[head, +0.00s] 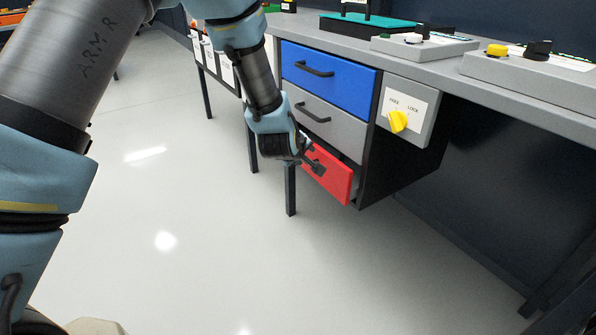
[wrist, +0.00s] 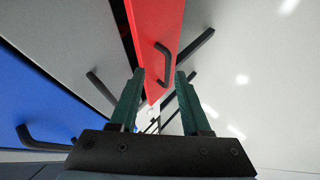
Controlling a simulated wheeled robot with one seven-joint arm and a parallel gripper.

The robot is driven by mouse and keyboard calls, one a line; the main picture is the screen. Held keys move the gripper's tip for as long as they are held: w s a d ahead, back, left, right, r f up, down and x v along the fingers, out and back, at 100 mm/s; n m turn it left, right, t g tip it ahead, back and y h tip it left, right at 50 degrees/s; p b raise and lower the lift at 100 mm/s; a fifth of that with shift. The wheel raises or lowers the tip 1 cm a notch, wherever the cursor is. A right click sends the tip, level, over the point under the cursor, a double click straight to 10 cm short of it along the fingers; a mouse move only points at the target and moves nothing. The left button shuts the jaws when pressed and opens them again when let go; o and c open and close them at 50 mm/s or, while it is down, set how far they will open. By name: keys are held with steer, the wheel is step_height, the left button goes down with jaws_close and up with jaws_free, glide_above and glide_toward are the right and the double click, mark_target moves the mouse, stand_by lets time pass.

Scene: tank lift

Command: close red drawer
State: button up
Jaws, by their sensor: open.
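The red drawer (head: 335,177) is the lowest of three drawers under the workbench. It stands partly out, its front ahead of the grey drawer above it. It also shows in the wrist view (wrist: 152,30), with its dark handle (wrist: 163,66) between and beyond my fingertips. My gripper (wrist: 159,74) is open, with nothing held between its fingers. In the head view my gripper (head: 308,158) is at the left part of the red front and hides some of it. I cannot tell whether the fingers touch the handle.
The blue drawer (head: 330,80) and grey drawer (head: 336,128) above look shut, their handles sticking out. Thin dark bench legs (head: 290,188) stand close to my gripper. The floor in front is clear.

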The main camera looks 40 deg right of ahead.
steer(key=w+f+n+t+h+b, duration=0.65)
steer(key=f+n+b, duration=0.35)
steer(key=b, duration=1.7)
steer(key=shift+m, duration=0.3)
steer(key=b+x, duration=0.3)
steer(key=x, duration=0.6)
steer(key=shift+w+d, duration=0.15)
steer(key=shift+d, duration=0.2)
steer(key=shift+c, duration=0.2)
jaws_close()
steer(key=shift+f, duration=0.1)
